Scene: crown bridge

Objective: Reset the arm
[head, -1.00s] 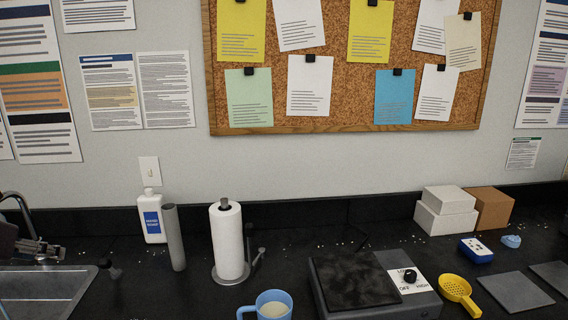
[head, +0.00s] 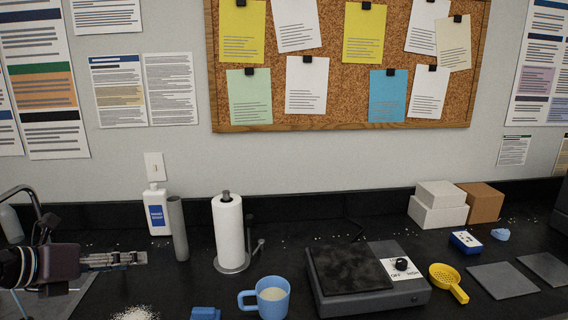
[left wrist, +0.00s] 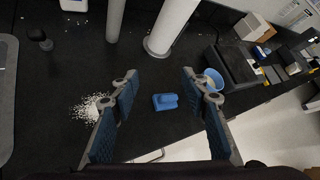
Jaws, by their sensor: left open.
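My left gripper (head: 142,258) is at the left of the head view, over the sink side of the black counter, pointing right. In the left wrist view the left gripper (left wrist: 160,78) has its two fingers spread wide, with nothing between them. A small blue object (left wrist: 165,101) lies on the counter beyond and below the fingers; it also shows at the bottom of the head view (head: 205,313). A pile of white grains (head: 135,314) lies to its left. My right gripper is not in view.
A white bottle (head: 157,212), a grey cylinder (head: 178,230) and a paper towel roll (head: 228,232) stand near the wall. A blue mug (head: 272,297), a hot plate (head: 350,275) and a yellow strainer (head: 449,281) are to the right. The sink (head: 40,303) is at the left.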

